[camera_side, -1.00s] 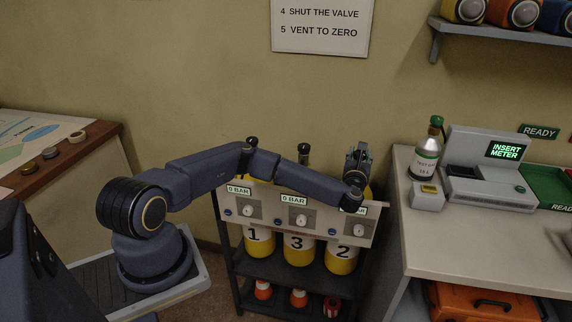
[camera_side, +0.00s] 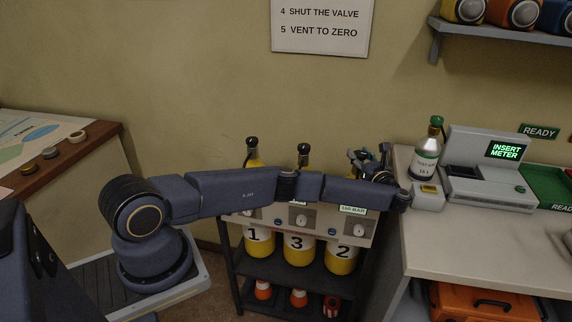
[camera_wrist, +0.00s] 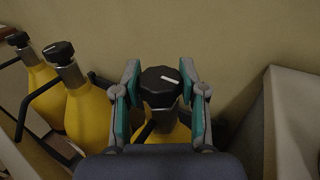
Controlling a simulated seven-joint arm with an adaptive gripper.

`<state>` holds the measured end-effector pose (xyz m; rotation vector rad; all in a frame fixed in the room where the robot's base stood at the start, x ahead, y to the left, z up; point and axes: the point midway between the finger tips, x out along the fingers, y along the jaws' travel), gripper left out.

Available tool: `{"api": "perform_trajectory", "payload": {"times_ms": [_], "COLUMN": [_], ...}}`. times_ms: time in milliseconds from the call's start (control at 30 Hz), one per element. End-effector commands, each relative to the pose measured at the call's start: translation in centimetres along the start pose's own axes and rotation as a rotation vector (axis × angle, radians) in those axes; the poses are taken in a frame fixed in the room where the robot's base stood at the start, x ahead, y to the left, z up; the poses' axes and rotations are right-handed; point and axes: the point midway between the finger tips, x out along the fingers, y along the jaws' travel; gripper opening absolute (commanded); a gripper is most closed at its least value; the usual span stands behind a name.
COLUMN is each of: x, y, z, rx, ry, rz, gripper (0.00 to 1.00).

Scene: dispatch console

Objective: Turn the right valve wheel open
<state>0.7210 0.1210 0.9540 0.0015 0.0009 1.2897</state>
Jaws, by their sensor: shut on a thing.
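The right valve wheel is a dark, faceted knob (camera_wrist: 160,86) with a pale mark on top, on the yellow cylinder (camera_wrist: 172,133) numbered 2, which also shows in the side view (camera_side: 341,260). My gripper (camera_wrist: 159,80) is shut on this wheel, with one teal-padded finger on each side. In the side view my gripper (camera_side: 368,160) is above the right end of the rack, and the wheel cannot be made out there. The small display (camera_side: 353,210) above cylinder 2 is lit and seems to read 160 BAR.
Cylinders 1 (camera_side: 258,243) and 3 (camera_side: 298,250) stand left of cylinder 2, with similar dark wheels. My forearm crosses in front of the rack panel. A counter (camera_side: 475,245) with a meter station (camera_side: 490,165) and a small bottle (camera_side: 427,160) is close on the right.

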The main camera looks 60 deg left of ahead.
Motion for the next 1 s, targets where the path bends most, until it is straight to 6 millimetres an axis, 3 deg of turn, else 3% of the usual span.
{"api": "perform_trajectory", "payload": {"times_ms": [367,400,600,1000], "x": [0.1,0.1,0.08,-0.62], "y": [0.15,0.15,0.08,-0.04], "z": [-0.13,-0.13,-0.06,0.0], "rx": [0.001,0.001,0.0,-0.001], "ry": [0.002,0.002,0.001,0.001], "rz": [0.009,0.009,0.007,0.002], "gripper": [0.07,0.45,0.65,0.68]}}
